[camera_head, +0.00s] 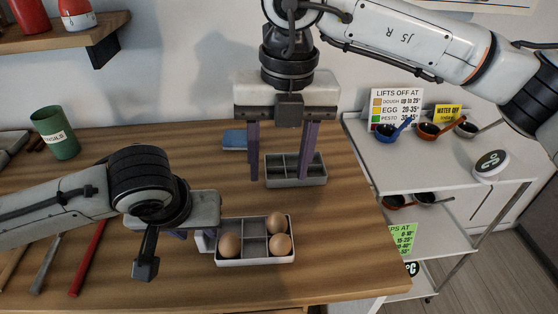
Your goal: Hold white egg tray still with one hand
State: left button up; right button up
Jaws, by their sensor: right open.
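My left gripper (205,238) is at the tray's left edge. Its fingers are mostly hidden under its own body, so I cannot tell whether they close on the tray wall. My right gripper (278,176) points down, open, with its two fingers wide apart. It is behind the white tray, over or at a grey divided tray (316,183) whose compartments look empty. I cannot tell whether it touches that tray.
A blue item (234,140) lies behind the grey tray. A green cup (56,134) stands at the left. Long-handled tools, one red (89,258), lie at the front left. A white shelf unit (428,165) with small pans stands right of the table. The table's right part is clear.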

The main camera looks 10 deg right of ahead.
pick_arm(q)
jog(key=v, duration=1.2)
